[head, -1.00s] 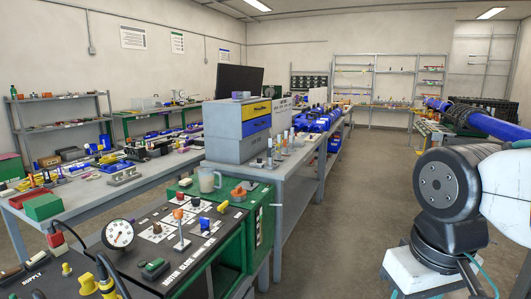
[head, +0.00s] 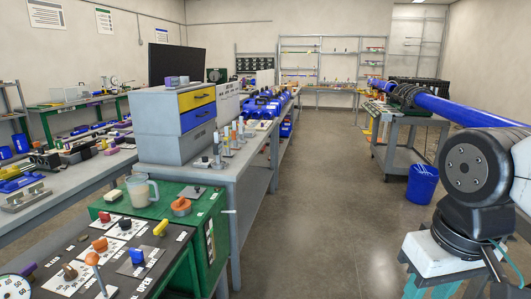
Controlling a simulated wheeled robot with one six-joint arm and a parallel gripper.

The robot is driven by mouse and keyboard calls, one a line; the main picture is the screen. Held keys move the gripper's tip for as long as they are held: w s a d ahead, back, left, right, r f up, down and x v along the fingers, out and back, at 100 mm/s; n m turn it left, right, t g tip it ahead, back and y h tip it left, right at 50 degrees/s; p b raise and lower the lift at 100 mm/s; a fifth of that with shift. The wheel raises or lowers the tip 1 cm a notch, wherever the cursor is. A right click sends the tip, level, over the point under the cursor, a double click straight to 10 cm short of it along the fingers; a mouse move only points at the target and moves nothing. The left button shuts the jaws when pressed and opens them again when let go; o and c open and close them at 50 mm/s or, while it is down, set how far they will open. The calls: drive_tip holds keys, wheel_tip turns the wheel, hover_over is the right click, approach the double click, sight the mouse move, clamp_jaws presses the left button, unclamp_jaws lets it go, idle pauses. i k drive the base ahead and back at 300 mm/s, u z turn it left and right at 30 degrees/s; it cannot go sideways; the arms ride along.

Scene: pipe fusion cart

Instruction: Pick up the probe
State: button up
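I cannot make out with certainty which thing is the probe. Several small upright metal rods with orange or white tops (head: 226,140) stand on the grey bench (head: 250,150) in the middle left of the head view. My gripper is out of view; only part of my own arm shows at the right edge.
A dark control panel (head: 172,243) with knobs and a green cabinet (head: 207,245) stand close at the lower left. A grey drawer unit (head: 160,130) sits on the bench. A cart (head: 398,150) carries a blue pipe (head: 465,108), beside a blue bucket (head: 422,184). The middle aisle floor is clear.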

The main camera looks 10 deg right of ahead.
sight(217, 146)
drive_tip(key=z, duration=0.35)
drive_tip(key=i, duration=3.65)
drive_tip(key=u, duration=1.6)
